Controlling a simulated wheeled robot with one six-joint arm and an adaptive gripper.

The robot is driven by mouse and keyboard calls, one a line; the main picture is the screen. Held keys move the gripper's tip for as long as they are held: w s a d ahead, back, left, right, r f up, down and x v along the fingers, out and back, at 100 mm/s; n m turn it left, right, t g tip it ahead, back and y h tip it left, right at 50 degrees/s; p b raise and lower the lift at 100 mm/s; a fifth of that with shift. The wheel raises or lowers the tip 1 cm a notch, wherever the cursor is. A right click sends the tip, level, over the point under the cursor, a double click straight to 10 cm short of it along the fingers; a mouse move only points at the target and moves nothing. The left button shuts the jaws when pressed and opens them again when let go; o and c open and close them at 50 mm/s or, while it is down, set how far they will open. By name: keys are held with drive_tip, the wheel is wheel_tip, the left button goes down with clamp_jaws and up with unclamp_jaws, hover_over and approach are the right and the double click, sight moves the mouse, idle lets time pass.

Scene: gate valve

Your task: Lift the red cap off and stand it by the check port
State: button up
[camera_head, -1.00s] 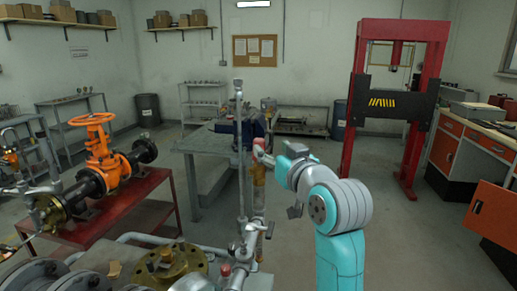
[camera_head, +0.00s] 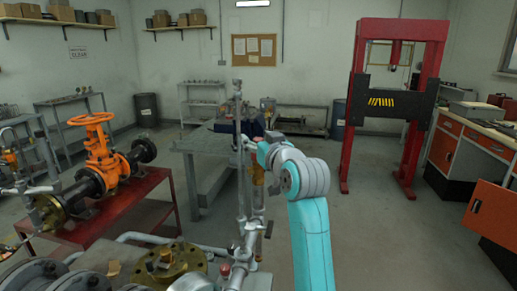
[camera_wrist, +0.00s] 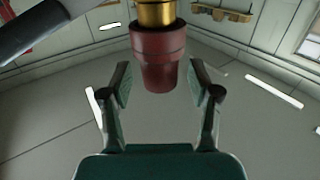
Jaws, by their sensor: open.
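The red cap (camera_wrist: 160,58) fits on the end of a brass fitting (camera_wrist: 155,12) in the wrist view. My gripper (camera_wrist: 161,85) is open, with one finger on each side of the cap's free end and a visible gap to each. In the head view my gripper (camera_head: 252,146) is at the top of the brass-coloured upright (camera_head: 258,178), and the cap is hidden there. A small red piece (camera_head: 225,270) sits on the pipework in front; I cannot tell whether it marks the check port.
A tall grey pipe (camera_head: 240,120) stands close to the left of my gripper. A brass flange (camera_head: 172,262) and pipes fill the front. An orange valve (camera_head: 100,150) stands on a red bench at left. The floor to the right of my arm is open.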

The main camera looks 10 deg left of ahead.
sight(258, 139)
clamp_jaws()
drive_tip(key=shift+r, duration=0.15)
wheel_tip(258, 139, up, 14)
drive_tip(key=shift+r, duration=0.15)
idle(1.4)
